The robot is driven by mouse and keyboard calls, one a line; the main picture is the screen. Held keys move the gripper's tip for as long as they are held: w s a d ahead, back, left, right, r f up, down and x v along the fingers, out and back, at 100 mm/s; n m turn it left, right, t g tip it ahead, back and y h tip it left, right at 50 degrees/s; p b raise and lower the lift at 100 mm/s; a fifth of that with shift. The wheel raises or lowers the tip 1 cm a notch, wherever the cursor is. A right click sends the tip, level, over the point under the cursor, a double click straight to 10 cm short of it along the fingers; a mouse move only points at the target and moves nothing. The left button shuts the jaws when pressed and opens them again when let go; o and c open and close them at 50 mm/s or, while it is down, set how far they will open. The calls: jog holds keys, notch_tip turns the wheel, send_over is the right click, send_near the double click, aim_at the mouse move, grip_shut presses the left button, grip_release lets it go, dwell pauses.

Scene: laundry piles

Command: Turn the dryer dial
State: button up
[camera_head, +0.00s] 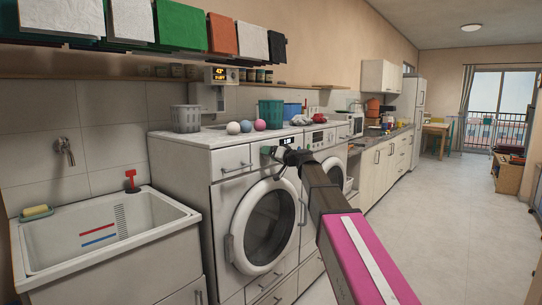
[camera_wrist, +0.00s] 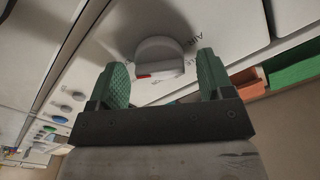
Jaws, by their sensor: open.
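The dryer dial (camera_wrist: 160,55) is a round grey knob with a raised grip and a red mark, on a pale panel. Part of the printed word "AIR" shows beside it in the wrist view. My gripper (camera_wrist: 163,66) is open, with one green ridged finger on each side of the dial; I cannot tell whether either finger touches it. In the head view my gripper (camera_head: 284,156) is in front of the control panel of the near white front-loading machine (camera_head: 224,205). Its round door (camera_head: 268,228) looks shut. The dial is hidden there behind my gripper.
A sink (camera_head: 100,235) stands to the left. Several coloured balls, a grey basket (camera_head: 186,118) and a green bin (camera_head: 270,113) are on the countertop. Cloths hang above. A second machine (camera_head: 322,140) stands beyond. The floor (camera_head: 440,220) to the right is clear.

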jog(key=v, duration=1)
jog(key=shift+s+d, duration=0.3)
jog(key=s+d+f+m+g+h, duration=0.1)
jog(key=s+f+g+h, duration=0.15)
jog(key=f, duration=0.75)
jog(key=s+d+f+g+h, duration=0.1)
jog(key=s+d+f+h, duration=0.15)
jog(key=f, duration=0.65)
jog(key=s+f+m+g+h, duration=0.15)
jog(key=s+f, duration=0.25)
jog(key=f, duration=0.6)
jog(key=s+d+f+g+h, duration=0.2)
jog(key=s+d+f, duration=0.2)
jog(key=s+f, duration=0.2)
jog(key=s+d+f+m+g+h, duration=0.1)
jog(key=s+d+f+g+h, duration=0.1)
jog(key=s+f, duration=0.4)
jog(key=s+d+f+g+h, duration=0.2)
jog(key=s+d+f, duration=0.3)
jog(key=f, duration=0.3)
jog(key=shift+s+d+f+m+h, duration=0.35)
jog(key=shift+s+h, duration=0.5)
